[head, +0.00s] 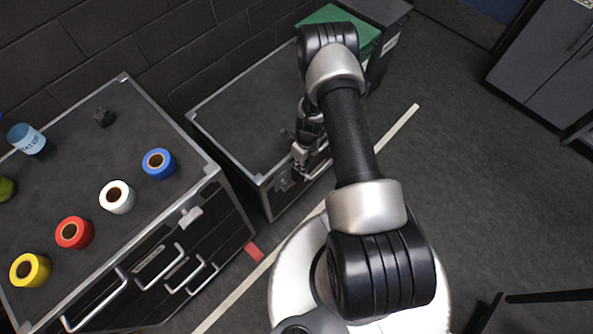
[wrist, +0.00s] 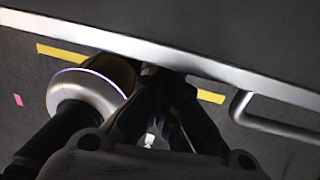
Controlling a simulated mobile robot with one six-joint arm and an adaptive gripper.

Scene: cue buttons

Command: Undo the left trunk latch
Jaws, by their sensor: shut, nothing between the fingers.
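A dark trunk (head: 235,120) with silver metal edging stands in the middle of the head view. A small silver latch (head: 283,183) shows on the left part of its front face. My gripper (head: 300,157) is at the front top edge of this trunk, just to the right of and above that latch. In the wrist view my gripper (wrist: 165,78) is shut and empty, with its fingertips at the metal edge (wrist: 225,72). The latch cannot be made out in the wrist view; the fingers may cover it. Whether the fingers touch the trunk is unclear.
Another trunk (head: 60,150) at left carries tape rolls in yellow, red (head: 74,233), white and blue (head: 158,164). A bar handle (wrist: 265,122) is right of my fingers. A green-topped box (head: 345,35) stands behind.

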